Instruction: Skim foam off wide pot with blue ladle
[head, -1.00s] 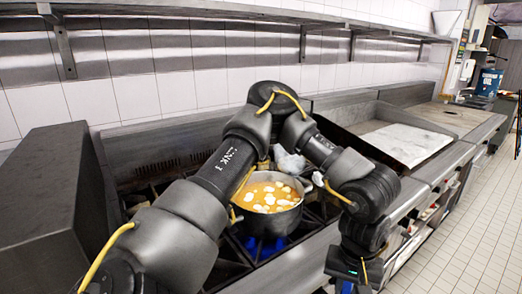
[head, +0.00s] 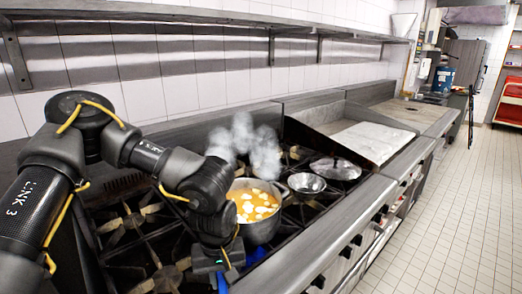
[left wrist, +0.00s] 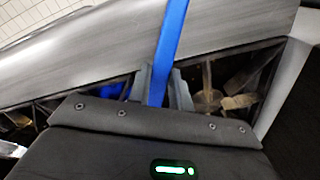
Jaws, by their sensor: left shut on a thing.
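The wide pot (head: 264,233) stands on the stove burner, filled with orange liquid dotted with white foam patches (head: 258,205). My left gripper (left wrist: 160,90) is shut on the blue ladle's handle (left wrist: 171,40), which runs up between the fingers in the left wrist view. In the head view the left wrist hangs just left of and in front of the pot, and a short piece of the blue handle (head: 222,283) shows below it. The ladle's bowl is not in view. My right gripper is not in view.
A small metal bowl (head: 306,184) and a shiny round metal dish or lid (head: 335,169) are on the stove right of the pot. Steam (head: 250,145) rises behind the pot. A blue flame shows under it. A wall shelf (head: 200,22) runs above. Burners at left are empty.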

